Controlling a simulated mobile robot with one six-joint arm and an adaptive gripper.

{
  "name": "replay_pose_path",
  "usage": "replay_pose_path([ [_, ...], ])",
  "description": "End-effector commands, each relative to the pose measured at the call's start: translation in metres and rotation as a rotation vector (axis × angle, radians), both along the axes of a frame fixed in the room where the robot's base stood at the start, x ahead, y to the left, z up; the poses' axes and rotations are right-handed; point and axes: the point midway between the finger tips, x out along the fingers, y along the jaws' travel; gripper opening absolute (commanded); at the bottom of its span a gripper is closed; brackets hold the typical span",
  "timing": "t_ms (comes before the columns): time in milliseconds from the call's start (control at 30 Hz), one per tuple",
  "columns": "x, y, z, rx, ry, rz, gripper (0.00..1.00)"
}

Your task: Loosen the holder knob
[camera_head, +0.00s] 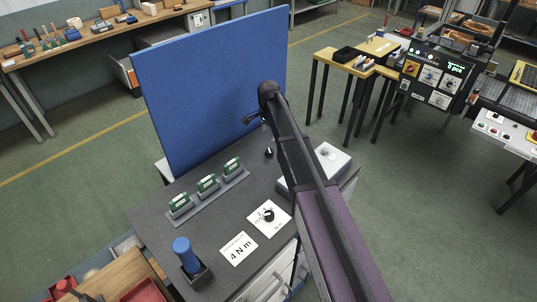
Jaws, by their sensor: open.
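My arm reaches up from the bottom right over the workbench, and its dark gripper (250,119) is at the far end, in front of the blue panel. It is open, with nothing seen between its fingers. A small black knob (269,152) stands just below the gripper, apart from it. Another black knob (268,215) sits on a white plate with markings, nearer the front of the bench. I cannot tell for sure which of the two is the holder knob. A blue-handled tool (184,252) stands upright in a black holder (196,278) at the front left.
The grey bench top (160,229) carries a rack of green-topped pieces (207,184), a "4 N m" card (238,248) and a light grey box (325,158) partly behind my arm. The tall blue panel (210,85) closes off the back. Bare bench lies between rack and white plate.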

Motion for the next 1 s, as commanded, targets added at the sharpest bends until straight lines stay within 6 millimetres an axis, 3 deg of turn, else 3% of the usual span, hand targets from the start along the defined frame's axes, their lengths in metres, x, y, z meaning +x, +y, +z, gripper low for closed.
replay_pose_path([
  [1000, 0.0, -0.001, -0.082, 0.0, 0.0, -0.001, 0.87],
])
